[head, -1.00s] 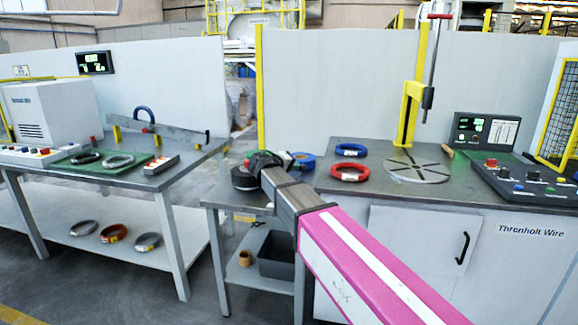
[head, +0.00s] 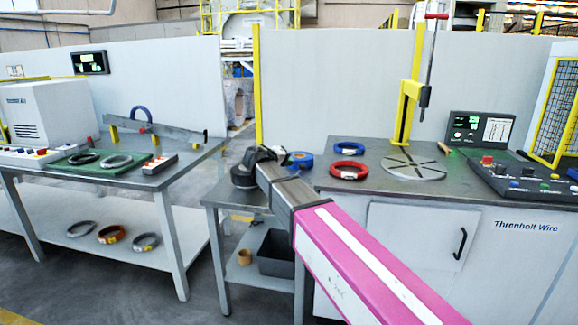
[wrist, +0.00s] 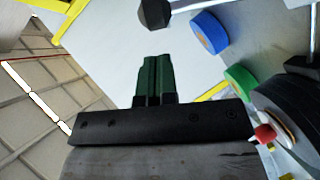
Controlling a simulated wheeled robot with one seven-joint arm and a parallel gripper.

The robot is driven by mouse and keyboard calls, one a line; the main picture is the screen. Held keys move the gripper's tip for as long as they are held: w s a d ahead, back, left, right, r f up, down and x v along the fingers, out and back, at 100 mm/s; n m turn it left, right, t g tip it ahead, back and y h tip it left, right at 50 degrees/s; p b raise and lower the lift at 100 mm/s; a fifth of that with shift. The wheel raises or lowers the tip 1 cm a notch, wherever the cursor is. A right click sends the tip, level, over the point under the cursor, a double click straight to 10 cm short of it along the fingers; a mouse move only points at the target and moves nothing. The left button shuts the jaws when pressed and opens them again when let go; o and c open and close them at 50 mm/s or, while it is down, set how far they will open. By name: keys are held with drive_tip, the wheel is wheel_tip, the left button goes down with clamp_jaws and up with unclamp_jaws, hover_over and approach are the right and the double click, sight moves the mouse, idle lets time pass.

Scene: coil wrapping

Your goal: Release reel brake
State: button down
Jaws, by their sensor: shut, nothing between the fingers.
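My gripper (wrist: 152,75) shows in the wrist view with its green fingers together and nothing between them. In the head view my gripper (head: 260,155) is over the small middle stand, and its fingers are hard to make out. A black round reel-like body (wrist: 292,108) lies right of the fingers in the wrist view, with a small red knob-like part (wrist: 265,134) at its left side. The fingers are apart from both. The black body also shows at the stand (head: 243,178), partly hidden by my wrist. I cannot tell which part is the reel brake.
A blue roll (wrist: 208,32) and a green roll (wrist: 238,80) lie near the black body. A dark knob-like piece (wrist: 153,12) is ahead of the fingers. The right bench holds red-and-blue coils (head: 348,170), a slotted disc (head: 413,167) and a control panel (head: 522,180).

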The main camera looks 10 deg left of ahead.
drive_tip(key=v, duration=1.1)
drive_tip(key=shift+w+a, duration=0.3)
drive_tip(key=shift+a, duration=0.1)
drive_tip(key=shift+s+f, duration=0.1)
